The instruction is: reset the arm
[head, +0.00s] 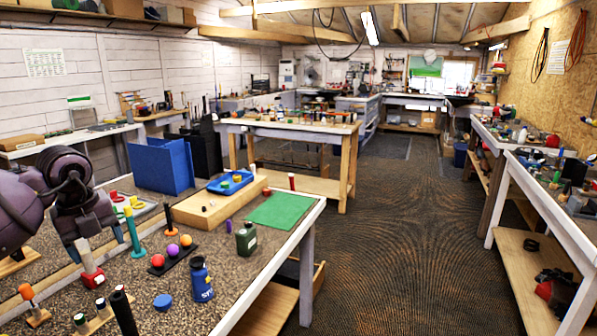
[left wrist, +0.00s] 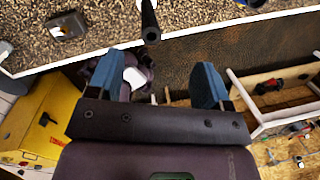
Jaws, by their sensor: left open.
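My left gripper (head: 96,246) hangs at the left of the head view above the speckled workbench (head: 140,285), its fingers pointing down. A red and white object (head: 90,272) shows just below the fingers; I cannot tell whether it lies between them. In the left wrist view, my left gripper (left wrist: 164,82) has its two blue fingertips wide apart, with nothing held between them. A dark rod (left wrist: 150,20) shows beyond the fingers there. My right gripper is in neither view.
Near the left arm stand a teal post (head: 132,232), a black rack with colored balls (head: 172,256), a blue bottle (head: 201,282) and a black rod (head: 123,313). A wooden board (head: 208,206), green mat (head: 274,209) and blue bin (head: 158,167) lie farther back. The floor (head: 400,240) right of the bench is clear.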

